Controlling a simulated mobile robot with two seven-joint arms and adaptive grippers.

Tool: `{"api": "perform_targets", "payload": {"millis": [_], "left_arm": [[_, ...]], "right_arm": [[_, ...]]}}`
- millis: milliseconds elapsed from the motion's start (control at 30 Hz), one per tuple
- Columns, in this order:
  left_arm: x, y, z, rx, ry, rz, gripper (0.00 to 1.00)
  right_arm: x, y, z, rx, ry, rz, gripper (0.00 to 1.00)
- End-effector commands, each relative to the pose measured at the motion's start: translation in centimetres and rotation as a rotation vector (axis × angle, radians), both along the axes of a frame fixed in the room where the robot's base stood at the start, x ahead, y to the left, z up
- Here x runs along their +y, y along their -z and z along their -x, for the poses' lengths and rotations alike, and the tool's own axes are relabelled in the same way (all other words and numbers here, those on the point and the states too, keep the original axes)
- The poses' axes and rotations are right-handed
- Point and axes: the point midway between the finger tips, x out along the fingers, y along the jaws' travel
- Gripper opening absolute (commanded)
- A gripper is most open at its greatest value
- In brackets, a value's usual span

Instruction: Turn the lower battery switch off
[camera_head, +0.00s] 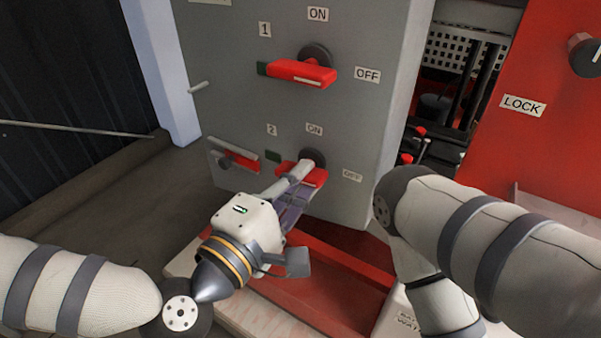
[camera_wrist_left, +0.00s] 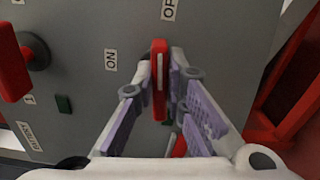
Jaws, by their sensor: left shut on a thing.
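The lower battery switch (camera_head: 317,178) is a red handle on a dark round knob, low on the grey panel (camera_head: 335,115), beside labels 2, ON and OFF. In the head view it lies roughly sideways below the ON label. My left gripper (camera_head: 299,180) reaches up to it from below, its fingers partly covering the handle. In the left wrist view the red handle (camera_wrist_left: 160,85) stands between the two lilac-padded fingers of my left gripper (camera_wrist_left: 161,92), which is shut on it. My right arm shows at the right, but its gripper is out of view.
The upper switch (camera_head: 303,73), also red, sits above on the same panel. A lever with a red part (camera_head: 238,160) is at the panel's lower left. A red LOCK panel (camera_head: 545,100) stands at the right. A red base frame (camera_head: 330,285) lies below the grey panel.

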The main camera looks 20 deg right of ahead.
Motion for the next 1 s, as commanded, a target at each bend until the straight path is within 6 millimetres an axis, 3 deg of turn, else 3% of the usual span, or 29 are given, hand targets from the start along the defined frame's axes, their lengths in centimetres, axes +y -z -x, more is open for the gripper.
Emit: {"api": "perform_targets", "payload": {"millis": [333,900,933,1000], "left_arm": [[0.01,0.03,-0.03,-0.109,-0.001,-0.084,0.00],[0.00,0.14,-0.01,-0.132,0.000,-0.103,0.00],[0.00,0.14,-0.01,-0.132,0.000,-0.103,0.14],[0.00,0.14,-0.01,-0.132,0.000,-0.103,0.30]], "right_arm": [[0.01,-0.58,-0.44,-0.014,0.001,0.000,0.40],[0.01,-0.64,-0.50,-0.016,0.001,0.000,0.40],[0.01,-0.64,-0.50,-0.016,0.001,0.000,0.40],[0.01,-0.64,-0.50,-0.016,0.001,0.000,0.40]]}}
